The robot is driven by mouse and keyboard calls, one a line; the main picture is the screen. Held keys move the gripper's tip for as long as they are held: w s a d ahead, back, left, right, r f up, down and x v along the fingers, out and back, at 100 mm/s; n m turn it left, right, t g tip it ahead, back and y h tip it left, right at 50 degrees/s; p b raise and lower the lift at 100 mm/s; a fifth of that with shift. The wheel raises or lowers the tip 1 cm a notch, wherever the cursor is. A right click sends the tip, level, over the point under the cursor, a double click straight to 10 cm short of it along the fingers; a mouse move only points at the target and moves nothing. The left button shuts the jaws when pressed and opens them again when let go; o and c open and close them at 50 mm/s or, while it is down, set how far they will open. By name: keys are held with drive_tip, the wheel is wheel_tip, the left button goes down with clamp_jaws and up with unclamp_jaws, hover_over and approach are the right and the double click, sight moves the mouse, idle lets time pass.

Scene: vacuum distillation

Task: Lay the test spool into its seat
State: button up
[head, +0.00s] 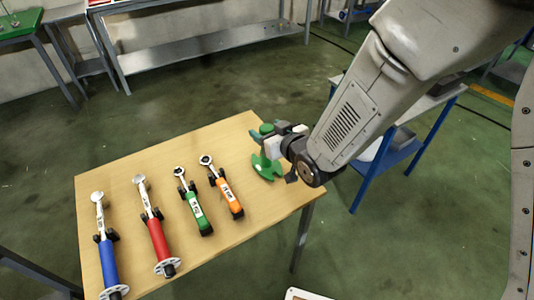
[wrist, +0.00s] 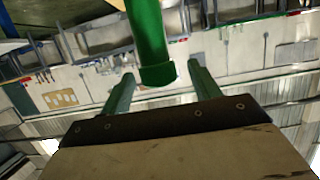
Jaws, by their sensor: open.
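A green piece stands at the table's right end in the head view, with a rounded top (head: 266,128) and a wider, pronged base (head: 265,167). I cannot tell whether it is the test spool, its seat or both. My gripper (head: 270,143) is beside it, hiding its middle. In the wrist view a green round bar (wrist: 148,35) with a wider end collar (wrist: 158,75) reaches in between the two green fingers of my gripper (wrist: 161,71). Gaps show on both sides of the collar. The gripper is open. No separate seat can be made out.
The wooden table (head: 125,170) holds a blue-handled tool (head: 106,262), a red one (head: 158,240), a green one (head: 196,212) and an orange one (head: 229,198), left of my gripper. A blue-framed stand (head: 392,172) is behind my arm. Free floor lies beyond the table.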

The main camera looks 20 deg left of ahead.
drive_tip(key=shift+w+a+f, duration=0.2)
drive_tip(key=shift+w+a, duration=0.2)
drive_tip(key=shift+a, duration=0.05)
clamp_jaws()
drive_tip(key=shift+r, duration=0.1)
